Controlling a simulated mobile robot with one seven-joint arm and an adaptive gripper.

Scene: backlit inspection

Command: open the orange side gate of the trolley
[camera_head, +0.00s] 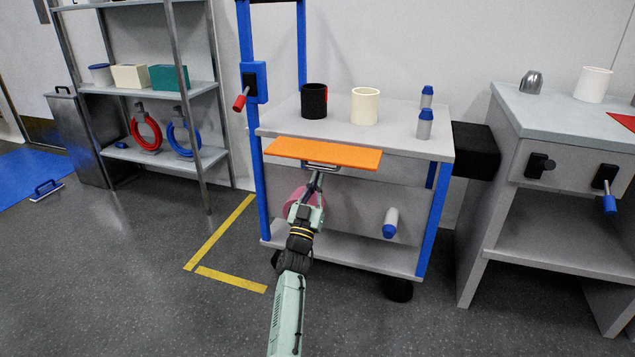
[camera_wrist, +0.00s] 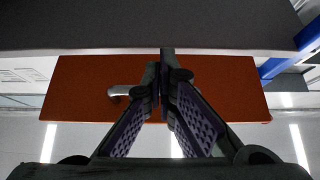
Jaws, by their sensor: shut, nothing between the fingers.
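The orange side gate (camera_head: 335,156) is a flat panel at the front of the trolley (camera_head: 290,245), just under its top. It looks swung up to nearly level, jutting outward, with the lower front uncovered. A metal bar handle (camera_head: 322,167) is on its underside. My gripper (camera_head: 318,178) is shut and empty, pointing up just below the handle. In the wrist view the gate (camera_wrist: 225,90) fills the middle, seen from below. The shut fingers (camera_wrist: 166,72) hide part of the handle (camera_wrist: 118,91); I cannot tell whether they touch it.
A black mug (camera_head: 314,101), a cream mug (camera_head: 364,106) and two blue-capped bottles stand on the trolley top. A similar bottle (camera_head: 391,222) and a pink round thing (camera_head: 297,203) show below. A workbench (camera_head: 560,125) stands right; the floor at left front is clear.

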